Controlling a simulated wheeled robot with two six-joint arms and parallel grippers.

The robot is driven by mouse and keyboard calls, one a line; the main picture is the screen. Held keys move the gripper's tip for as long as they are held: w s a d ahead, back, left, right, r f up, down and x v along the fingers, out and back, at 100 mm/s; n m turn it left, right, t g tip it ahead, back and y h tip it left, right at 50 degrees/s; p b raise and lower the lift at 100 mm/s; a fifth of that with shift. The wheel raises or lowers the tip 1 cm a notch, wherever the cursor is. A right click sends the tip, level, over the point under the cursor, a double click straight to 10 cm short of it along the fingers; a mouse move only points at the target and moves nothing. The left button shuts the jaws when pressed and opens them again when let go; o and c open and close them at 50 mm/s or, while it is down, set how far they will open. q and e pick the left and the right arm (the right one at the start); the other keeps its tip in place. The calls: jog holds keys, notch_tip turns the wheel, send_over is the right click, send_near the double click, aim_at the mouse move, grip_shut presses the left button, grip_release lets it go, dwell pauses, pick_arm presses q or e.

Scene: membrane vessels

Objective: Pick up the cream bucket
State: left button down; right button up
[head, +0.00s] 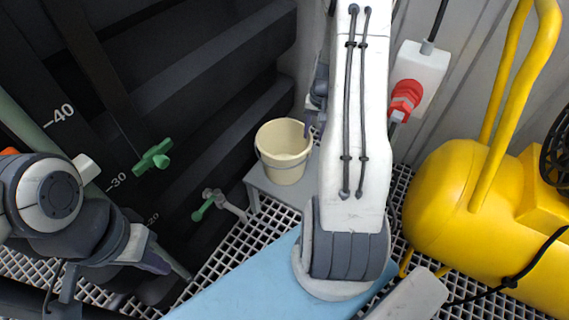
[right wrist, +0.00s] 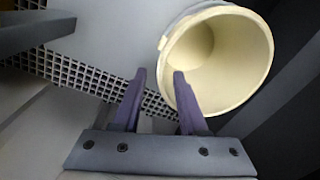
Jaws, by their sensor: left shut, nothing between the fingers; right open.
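The cream bucket (head: 285,150) stands upright on a low grey step stool in the head view, open side up, and looks empty. My right gripper (head: 311,122) is at the right side of its rim, partly hidden by my arm. In the right wrist view the bucket (right wrist: 245,58) is at upper right. The right gripper (right wrist: 158,74) is open there, one finger overlapping the bucket's mouth and the other outside, with the near rim edge between them. Contact cannot be told. My left gripper (head: 153,264) is shut and empty at lower left, far from the bucket.
The grey stool (head: 262,185) stands on white grating (head: 232,245) beside black ribbed vessel walls. Green-handled valves (head: 153,157) are left of it. A yellow tank (head: 450,200) and a red plug on a white box (head: 420,75) are at right. A light blue surface (head: 240,285) lies in front.

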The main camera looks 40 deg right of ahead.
jog(key=f+b, duration=0.1)
jog(key=f, duration=0.2)
jog(key=w+f+b, duration=0.1)
jog(key=f+b, duration=0.1)
jog(key=f, duration=0.1)
jog(key=f+b, duration=0.2)
jog(key=f, duration=0.2)
jog(key=shift+w+a, duration=0.2)
jog(key=shift+a, duration=0.15)
jog(key=shift+r, duration=0.1)
grip_shut()
dwell(0.8)
